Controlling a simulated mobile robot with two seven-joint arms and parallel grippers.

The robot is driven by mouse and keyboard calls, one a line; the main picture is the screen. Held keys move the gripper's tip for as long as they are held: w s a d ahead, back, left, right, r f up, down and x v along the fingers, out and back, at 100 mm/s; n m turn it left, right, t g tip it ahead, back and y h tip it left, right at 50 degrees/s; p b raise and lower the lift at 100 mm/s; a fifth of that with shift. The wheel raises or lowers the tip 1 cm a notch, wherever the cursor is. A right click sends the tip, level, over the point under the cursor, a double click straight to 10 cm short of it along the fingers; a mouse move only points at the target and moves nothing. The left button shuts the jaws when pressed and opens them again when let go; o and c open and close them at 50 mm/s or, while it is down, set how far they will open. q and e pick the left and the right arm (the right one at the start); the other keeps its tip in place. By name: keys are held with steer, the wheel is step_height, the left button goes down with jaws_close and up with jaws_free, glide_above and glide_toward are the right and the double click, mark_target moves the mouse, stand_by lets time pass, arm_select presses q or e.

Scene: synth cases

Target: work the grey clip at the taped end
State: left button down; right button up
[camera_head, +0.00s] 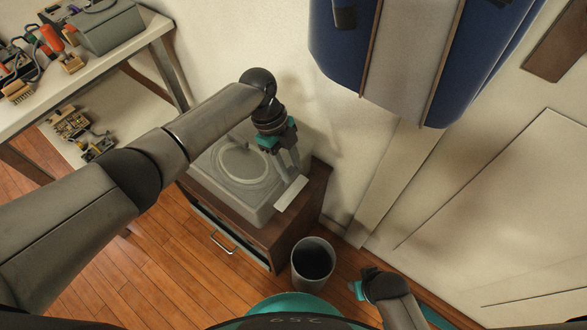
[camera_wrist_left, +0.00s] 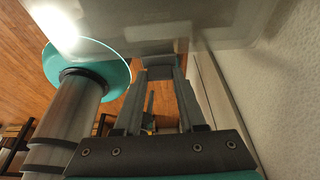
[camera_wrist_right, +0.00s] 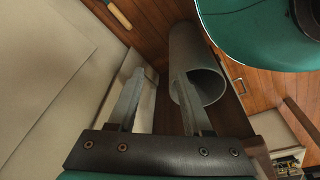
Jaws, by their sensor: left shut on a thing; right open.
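The grey case (camera_head: 225,198) with a round raised ring on its lid sits on a dark wooden cabinet. My left gripper (camera_head: 288,160) reaches down at its right end. A pale grey flat piece (camera_head: 291,193), seemingly the clip, is at the fingertips there. In the left wrist view the fingers (camera_wrist_left: 160,78) are shut on a grey block, the clip (camera_wrist_left: 160,66), beside the pale case wall (camera_wrist_left: 130,22). No tape can be made out. My right gripper (camera_wrist_right: 157,85) is open and empty, away from the case; it shows low in the head view (camera_head: 358,287).
A grey bin (camera_head: 313,264) stands on the wooden floor before the cabinet (camera_head: 285,232). The cabinet drawer's handle (camera_head: 222,243) faces forward. A workbench (camera_head: 120,48) with tools is at upper left. A large blue unit (camera_head: 340,55) is on the wall at upper right.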

arm_select(q)
steer(key=b, duration=0.1)
steer(key=a+g+h+b, duration=0.1)
steer(key=shift+w+f+h+b, duration=0.1)
steer(key=shift+w+h+b, duration=0.2)
steer(key=shift+w+b, duration=0.05)
steer(key=shift+w+a+b, duration=0.1)
steer(key=shift+a+b, duration=0.05)
steer(key=shift+b, duration=0.15)
arm_select(e)
steer(key=w+a+r, duration=0.1)
steer(key=w+r, duration=0.2)
steer(key=r, duration=0.4)
steer(key=shift+w+a+t, duration=0.15)
steer(key=shift+w+t, duration=0.1)
steer(key=shift+t, duration=0.15)
arm_select(q)
steer(key=shift+c, duration=2.4)
jaws_free()
